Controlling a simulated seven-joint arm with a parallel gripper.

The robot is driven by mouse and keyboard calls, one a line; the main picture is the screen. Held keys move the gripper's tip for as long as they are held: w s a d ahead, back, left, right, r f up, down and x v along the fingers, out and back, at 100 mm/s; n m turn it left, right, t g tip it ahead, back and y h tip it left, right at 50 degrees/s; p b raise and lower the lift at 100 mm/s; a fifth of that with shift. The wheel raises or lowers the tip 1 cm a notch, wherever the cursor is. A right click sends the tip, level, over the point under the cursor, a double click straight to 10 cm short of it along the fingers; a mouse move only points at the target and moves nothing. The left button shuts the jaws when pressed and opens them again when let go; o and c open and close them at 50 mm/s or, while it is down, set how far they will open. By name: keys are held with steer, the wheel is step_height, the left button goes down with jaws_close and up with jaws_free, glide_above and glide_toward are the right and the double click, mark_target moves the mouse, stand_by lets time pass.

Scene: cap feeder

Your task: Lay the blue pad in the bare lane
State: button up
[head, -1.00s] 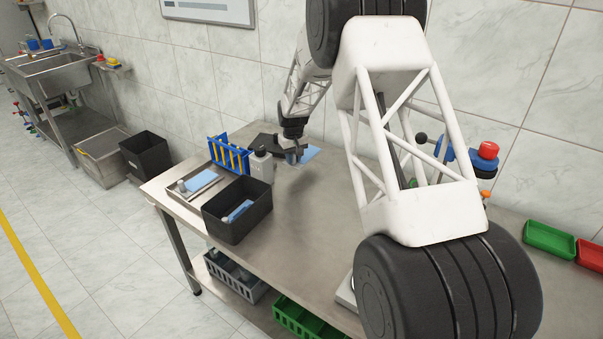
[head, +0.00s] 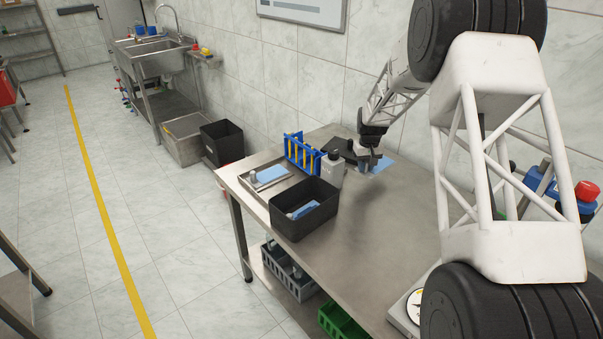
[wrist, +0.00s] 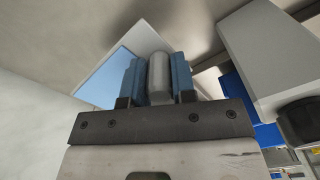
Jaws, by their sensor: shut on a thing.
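My gripper (head: 371,165) is low over the back of the steel table. In the wrist view its blue fingers (wrist: 157,82) are shut on a grey rounded piece (wrist: 159,78). A flat light blue pad (wrist: 108,78) with a pale border shows just beyond the fingers. It also shows beside the gripper in the head view (head: 383,162). I cannot tell whether the grey piece is joined to this pad. Another light blue pad (head: 271,173) lies in a metal tray (head: 284,187). A blue piece (head: 304,211) lies in a black bin (head: 290,229). The bare lane cannot be made out.
The bottle also looms at right in the wrist view (wrist: 265,60). The table's middle (head: 365,235) is clear. A round-dialled scale (head: 408,309) stands near the front.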

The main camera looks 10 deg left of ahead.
steer(key=w+a+r, duration=0.2)
steer(key=a+r, duration=0.7)
steer(key=r, duration=0.4)
glide_above(271, 190)
steer(key=s+d, duration=0.1)
steer(key=d, duration=0.2)
steer(key=f, duration=0.1)
steer(key=s+a+f, duration=0.2)
steer(key=s+f, duration=0.1)
steer(key=f, duration=0.4)
steer(key=shift+s+f, duration=0.25)
steer(key=shift+s, duration=0.1)
steer(key=shift+f, duration=0.15)
steer(key=shift+f, duration=5.2)
